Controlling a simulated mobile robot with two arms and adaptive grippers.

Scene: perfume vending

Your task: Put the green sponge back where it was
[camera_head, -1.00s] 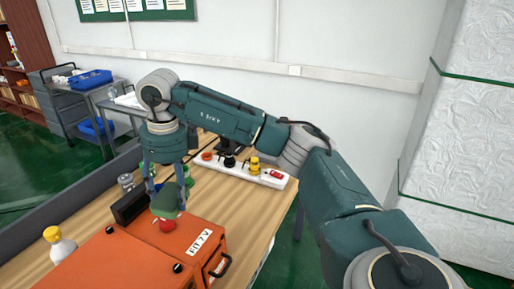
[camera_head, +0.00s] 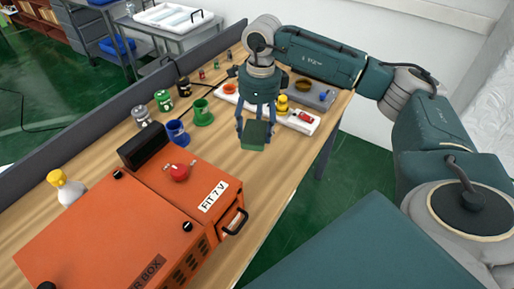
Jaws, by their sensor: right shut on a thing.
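The green sponge (camera_head: 254,136) is a dark green block between the fingertips of my right gripper (camera_head: 256,122). The gripper points down and is shut on the sponge. The sponge hangs over the wooden table, in front of the white tray and to the right of the orange box. I cannot tell exactly how high above the table it is. My left gripper is not in view.
An orange box (camera_head: 130,225) with a red knob (camera_head: 179,172) fills the near left. Blue (camera_head: 177,132) and green (camera_head: 202,113) cups and several small jars stand behind it. A white tray (camera_head: 300,124) holds small items. Bare wooden table (camera_head: 262,180) lies in front.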

